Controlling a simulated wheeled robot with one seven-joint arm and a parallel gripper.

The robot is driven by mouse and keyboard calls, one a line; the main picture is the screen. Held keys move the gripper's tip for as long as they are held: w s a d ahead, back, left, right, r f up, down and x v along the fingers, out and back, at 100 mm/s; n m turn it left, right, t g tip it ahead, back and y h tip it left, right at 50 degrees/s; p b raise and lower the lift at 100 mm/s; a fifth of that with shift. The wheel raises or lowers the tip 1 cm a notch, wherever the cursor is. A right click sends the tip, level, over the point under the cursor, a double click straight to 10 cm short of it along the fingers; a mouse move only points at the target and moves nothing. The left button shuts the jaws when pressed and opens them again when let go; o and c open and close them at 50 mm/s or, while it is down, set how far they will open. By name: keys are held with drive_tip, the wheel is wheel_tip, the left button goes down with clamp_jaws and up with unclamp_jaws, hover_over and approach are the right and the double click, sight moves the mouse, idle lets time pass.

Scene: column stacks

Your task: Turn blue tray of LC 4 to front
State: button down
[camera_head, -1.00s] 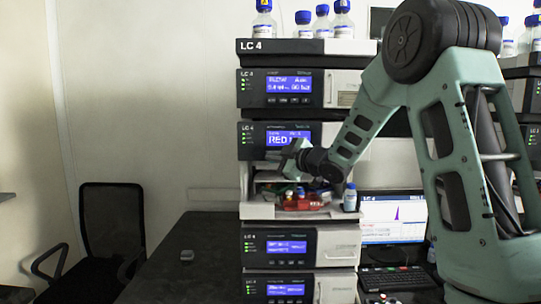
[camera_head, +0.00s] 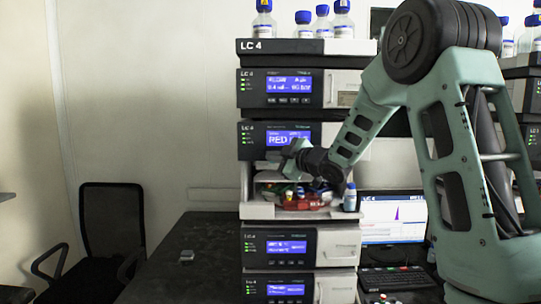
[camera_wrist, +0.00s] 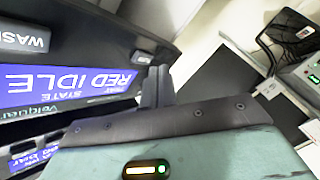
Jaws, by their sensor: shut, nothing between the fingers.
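The LC 4 stack (camera_head: 246,208) stands in the middle of the head view. Its autosampler display (camera_head: 288,139) reads RED; upside down in the wrist view, the display (camera_wrist: 70,82) reads TRAY RED, STATE IDLE. In the open bay below it, a red tray (camera_head: 303,204) with vials faces front. Small blue spots show behind it, but I cannot make out a blue tray. My gripper (camera_head: 273,155) is shut and empty, at the panel's lower edge above the bay. In the wrist view my gripper (camera_wrist: 156,84) is close beside the panel; contact is unclear.
A blue-capped bottle (camera_head: 350,198) stands at the bay's right front. More bottles (camera_head: 304,24) stand on top of the stack. A monitor (camera_head: 393,218) and keyboard (camera_head: 398,279) are to the right. The dark bench (camera_head: 195,230) left of the stack is mostly clear, with a chair (camera_head: 110,225) beyond.

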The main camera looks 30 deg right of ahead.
drive_tip(key=shift+w+d, duration=0.25)
drive_tip(key=shift+w, duration=0.15)
drive_tip(key=shift+w+d, duration=0.25)
drive_tip(key=shift+w, duration=0.05)
idle(0.9)
drive_tip(key=shift+s+a, duration=0.1)
drive_tip(key=shift+s+a+b, duration=0.35)
drive_tip(key=shift+s+b, duration=0.15)
drive_tip(key=shift+s, duration=0.1)
drive_tip(key=shift+s+a, duration=0.1)
drive_tip(key=shift+s+a+b, duration=0.5)
drive_tip(key=shift+s+a, duration=0.2)
drive_tip(key=shift+s, duration=0.3)
drive_tip(key=shift+s+a+b, duration=0.5)
drive_tip(key=shift+s+a, duration=0.15)
drive_tip(key=shift+s, duration=0.3)
idle(3.6)
